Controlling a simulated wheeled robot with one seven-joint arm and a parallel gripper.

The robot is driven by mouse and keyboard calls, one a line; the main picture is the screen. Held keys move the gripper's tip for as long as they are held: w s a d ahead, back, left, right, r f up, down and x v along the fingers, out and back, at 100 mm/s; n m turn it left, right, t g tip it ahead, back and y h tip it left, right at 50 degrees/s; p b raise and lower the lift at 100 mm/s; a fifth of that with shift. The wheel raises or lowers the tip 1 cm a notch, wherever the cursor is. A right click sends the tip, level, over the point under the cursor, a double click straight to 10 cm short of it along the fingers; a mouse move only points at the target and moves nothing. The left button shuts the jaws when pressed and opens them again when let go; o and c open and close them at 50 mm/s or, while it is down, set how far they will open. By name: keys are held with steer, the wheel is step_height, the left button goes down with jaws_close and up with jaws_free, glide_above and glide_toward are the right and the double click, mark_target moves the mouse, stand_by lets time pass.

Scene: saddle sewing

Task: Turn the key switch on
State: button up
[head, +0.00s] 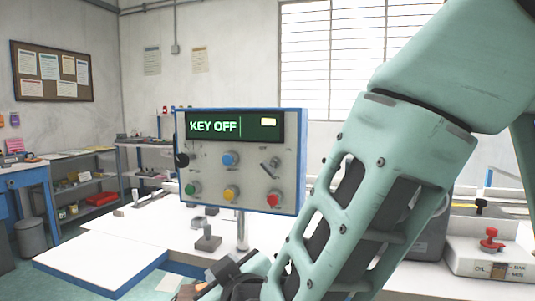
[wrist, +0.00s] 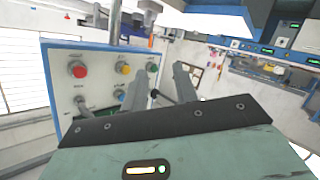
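The control panel (head: 240,185) is a blue-edged box on a post. Its display (head: 232,126) reads "KEY OFF". A round black part (head: 181,160) sticks out at its left edge, and a slanted silver lever (head: 270,163) sits at the upper right. The small labels are unreadable, so I cannot tell for certain which is the key switch. In the wrist view the panel (wrist: 98,82) appears upside down at the left. My gripper (wrist: 160,70) is open, with its fingers apart in front of the panel's right side. The black part (wrist: 155,93) shows between the fingers, apparently untouched.
The panel also carries blue (head: 230,159), green (head: 192,189), yellow (head: 232,194) and red (head: 273,199) knobs. A white worktable (head: 110,239) lies below. A white box with a red knob (head: 491,240) stands at the right. My arm covers the middle right of the head view.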

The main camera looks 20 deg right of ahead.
steer(key=d+r+t+h+p, duration=0.1)
steer(key=d+r+t+h, duration=0.2)
steer(key=d+r+h, duration=0.15)
steer(key=t+h+p, duration=0.1)
steer(key=t+h, duration=0.1)
steer(key=h, duration=0.3)
glide_toward(267, 164)
steer(key=shift+m+y, duration=0.25)
steer(key=shift+m, duration=0.15)
steer(key=p+x, duration=0.1)
steer(key=x, duration=0.2)
steer(key=p+x, duration=0.1)
steer(key=x, duration=0.3)
steer(key=p+x, duration=0.1)
steer(key=x, duration=0.3)
steer(key=shift+d+f, duration=0.2)
steer(key=shift+f, duration=0.05)
jaws_close()
